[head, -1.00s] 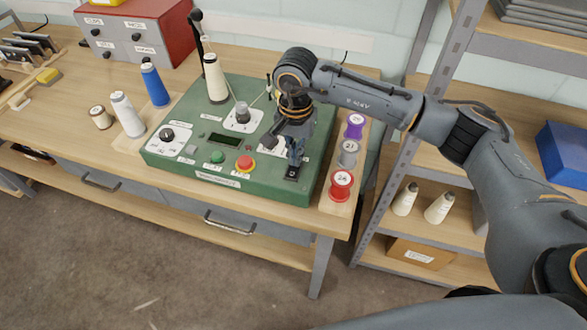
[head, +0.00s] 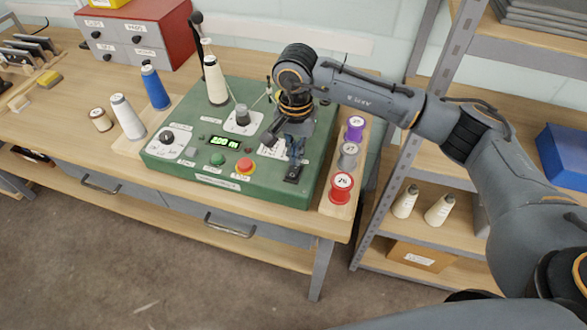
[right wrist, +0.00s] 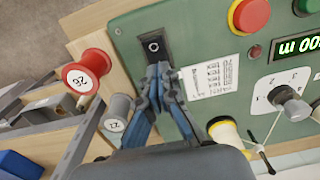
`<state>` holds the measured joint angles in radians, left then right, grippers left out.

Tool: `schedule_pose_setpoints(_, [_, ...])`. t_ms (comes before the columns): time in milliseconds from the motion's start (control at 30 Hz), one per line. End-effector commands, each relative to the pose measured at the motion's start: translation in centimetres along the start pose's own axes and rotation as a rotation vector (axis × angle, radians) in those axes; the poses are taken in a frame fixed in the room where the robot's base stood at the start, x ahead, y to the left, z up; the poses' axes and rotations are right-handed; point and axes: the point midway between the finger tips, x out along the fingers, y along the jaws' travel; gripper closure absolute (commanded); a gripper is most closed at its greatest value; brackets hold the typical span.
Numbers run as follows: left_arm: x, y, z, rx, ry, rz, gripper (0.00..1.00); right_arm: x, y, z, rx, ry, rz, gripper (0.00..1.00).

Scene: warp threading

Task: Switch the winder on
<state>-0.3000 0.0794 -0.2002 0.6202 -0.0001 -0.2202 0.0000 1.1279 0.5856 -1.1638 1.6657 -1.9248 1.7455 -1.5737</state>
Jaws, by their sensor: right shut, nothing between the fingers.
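The winder is a green box (head: 178,170) on the wooden bench. Its display (head: 224,143) is lit with green characters; it also shows in the right wrist view (right wrist: 299,46). The black rocker switch (head: 292,174) sits at the panel's right front; in the right wrist view the switch (right wrist: 153,44) carries a white mark. My right gripper (right wrist: 158,72) is shut and empty, its fingertips at the near edge of the switch; I cannot tell if they touch it. My left gripper is not in view.
A red button (head: 246,166), a green button (head: 218,158) and a dial (head: 166,136) are on the panel. Red (head: 341,186), grey and purple spools stand right of the winder. White (head: 127,118) and blue (head: 155,86) cones stand left.

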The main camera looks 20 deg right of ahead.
Motion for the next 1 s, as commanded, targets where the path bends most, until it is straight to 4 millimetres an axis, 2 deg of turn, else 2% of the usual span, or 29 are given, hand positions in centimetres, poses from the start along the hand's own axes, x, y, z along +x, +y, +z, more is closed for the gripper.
schedule_pose_setpoints(600, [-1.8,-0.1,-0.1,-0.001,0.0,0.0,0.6,-5.0,0.0,0.0,-0.001,0.001,-0.001,1.0])
schedule_pose_setpoints(1000, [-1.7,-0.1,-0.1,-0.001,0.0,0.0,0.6,-5.0,0.0,0.0,0.0,0.001,0.0,1.0])
